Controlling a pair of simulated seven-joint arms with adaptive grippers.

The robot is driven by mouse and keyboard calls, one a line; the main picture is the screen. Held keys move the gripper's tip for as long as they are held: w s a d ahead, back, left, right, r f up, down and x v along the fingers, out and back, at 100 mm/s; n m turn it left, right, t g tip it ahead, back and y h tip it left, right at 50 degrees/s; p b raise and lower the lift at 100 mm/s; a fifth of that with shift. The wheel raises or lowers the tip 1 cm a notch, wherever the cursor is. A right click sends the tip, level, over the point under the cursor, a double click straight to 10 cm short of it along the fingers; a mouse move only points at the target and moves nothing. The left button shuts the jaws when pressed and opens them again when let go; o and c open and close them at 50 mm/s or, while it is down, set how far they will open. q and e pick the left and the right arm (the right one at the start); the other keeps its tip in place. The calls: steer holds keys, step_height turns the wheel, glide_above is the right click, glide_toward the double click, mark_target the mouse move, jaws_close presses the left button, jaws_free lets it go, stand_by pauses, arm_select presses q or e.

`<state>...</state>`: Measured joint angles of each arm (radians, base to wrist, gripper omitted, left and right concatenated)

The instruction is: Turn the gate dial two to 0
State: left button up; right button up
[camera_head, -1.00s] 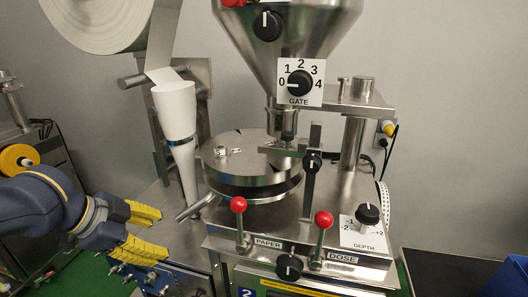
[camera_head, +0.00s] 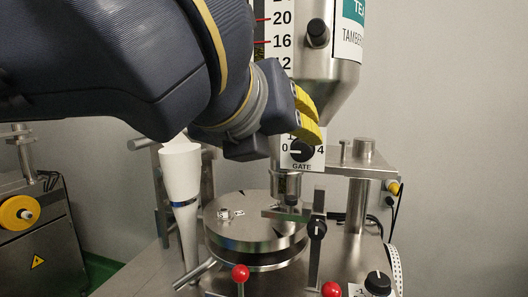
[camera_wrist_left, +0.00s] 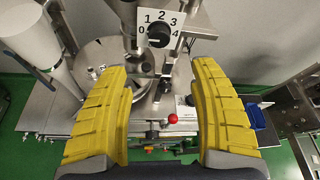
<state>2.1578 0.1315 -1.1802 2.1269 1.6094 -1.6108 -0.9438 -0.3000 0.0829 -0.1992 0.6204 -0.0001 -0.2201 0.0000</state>
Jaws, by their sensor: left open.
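The gate dial (camera_head: 302,150) is a black knob on a white plate marked GATE, on the hopper's neck. My left arm and gripper partly cover its plate in the head view. In the left wrist view the dial (camera_wrist_left: 159,36) shows with numbers 0 to 4, and its white pointer faces left, near 0. My left gripper (camera_head: 312,117) has yellow fingers and is above and close to the dial. In the wrist view the gripper (camera_wrist_left: 162,68) is open and empty, with the dial beyond its fingertips, apparently not touched. My right gripper is not in view.
The steel hopper (camera_head: 335,95) carries another black knob (camera_head: 317,33) above the dial. Below are a round steel turntable (camera_head: 255,215), a black-knobbed lever (camera_head: 316,229) and red-knobbed levers (camera_head: 240,272). A white paper tube (camera_head: 181,175) stands left. A steel post (camera_head: 357,200) stands right.

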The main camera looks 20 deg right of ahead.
mark_target(300, 152)
arm_select(q)
steer(key=x, duration=1.6)
steer(key=shift+w, duration=0.15)
steer(key=shift+a, duration=0.1)
steer(key=c, duration=1.2)
steer(key=shift+c, duration=0.4)
